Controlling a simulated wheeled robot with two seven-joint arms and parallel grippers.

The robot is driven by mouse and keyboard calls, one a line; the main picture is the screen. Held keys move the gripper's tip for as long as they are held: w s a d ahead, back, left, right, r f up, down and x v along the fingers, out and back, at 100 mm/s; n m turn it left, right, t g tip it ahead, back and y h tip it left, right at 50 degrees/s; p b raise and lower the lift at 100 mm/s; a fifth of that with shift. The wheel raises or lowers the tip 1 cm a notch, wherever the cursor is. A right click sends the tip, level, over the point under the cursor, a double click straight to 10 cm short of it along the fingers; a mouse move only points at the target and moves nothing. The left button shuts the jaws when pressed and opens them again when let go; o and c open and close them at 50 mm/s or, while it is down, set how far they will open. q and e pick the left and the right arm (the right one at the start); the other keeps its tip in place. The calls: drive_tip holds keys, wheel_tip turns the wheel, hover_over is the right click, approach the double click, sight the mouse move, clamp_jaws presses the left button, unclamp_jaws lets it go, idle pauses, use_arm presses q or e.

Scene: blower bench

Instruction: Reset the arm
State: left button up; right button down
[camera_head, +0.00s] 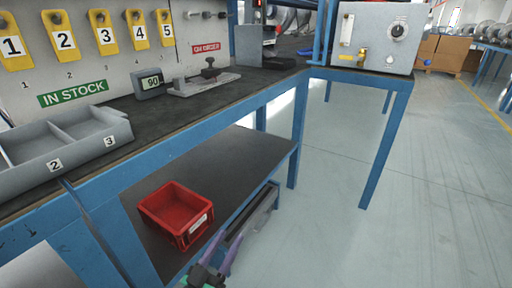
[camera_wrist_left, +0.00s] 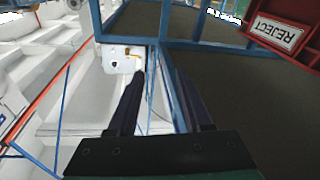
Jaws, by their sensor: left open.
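My left gripper (camera_head: 226,243) is low in the head view, beside the front edge of the bench's lower shelf and right of the red bin. Its fingers point away, and they are apart with nothing between them. In the left wrist view its two dark fingers (camera_wrist_left: 152,98) also stand apart and empty. The red bin (camera_head: 177,210) sits upright on the lower shelf and looks empty. Its REJECT label and part of its wall (camera_wrist_left: 292,12) show at the upper right of the left wrist view. My right gripper is not in view.
The blue-framed bench has a dark lower shelf (camera_head: 205,172). On top are a grey divided tray (camera_head: 62,140), a small display (camera_head: 150,84) and a clamp fixture (camera_head: 205,80). A grey control box (camera_head: 372,38) stands at the far end. The floor at right (camera_head: 445,200) is clear.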

use_arm(q)
drive_tip(key=s+f+g+y+p, duration=0.1)
drive_tip(key=s+f+g+p, duration=0.5)
drive_tip(key=s+f, duration=0.65)
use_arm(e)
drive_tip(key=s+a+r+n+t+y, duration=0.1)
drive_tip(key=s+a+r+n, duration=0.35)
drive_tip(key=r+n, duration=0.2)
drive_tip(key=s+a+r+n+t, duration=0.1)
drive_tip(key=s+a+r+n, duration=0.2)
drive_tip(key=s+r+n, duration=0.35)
use_arm(q)
drive_tip(key=s+a+r+g+y+p, duration=0.3)
drive_tip(key=s+a+g+y+p, duration=0.3)
drive_tip(key=s+a+p, duration=1.3)
drive_tip(key=s+g+p, duration=0.1)
drive_tip(key=g+p, duration=0.3)
drive_tip(key=p, duration=1.1)
drive_tip(key=shift+g+y+p, duration=0.35)
drive_tip(key=shift+g+y, duration=0.05)
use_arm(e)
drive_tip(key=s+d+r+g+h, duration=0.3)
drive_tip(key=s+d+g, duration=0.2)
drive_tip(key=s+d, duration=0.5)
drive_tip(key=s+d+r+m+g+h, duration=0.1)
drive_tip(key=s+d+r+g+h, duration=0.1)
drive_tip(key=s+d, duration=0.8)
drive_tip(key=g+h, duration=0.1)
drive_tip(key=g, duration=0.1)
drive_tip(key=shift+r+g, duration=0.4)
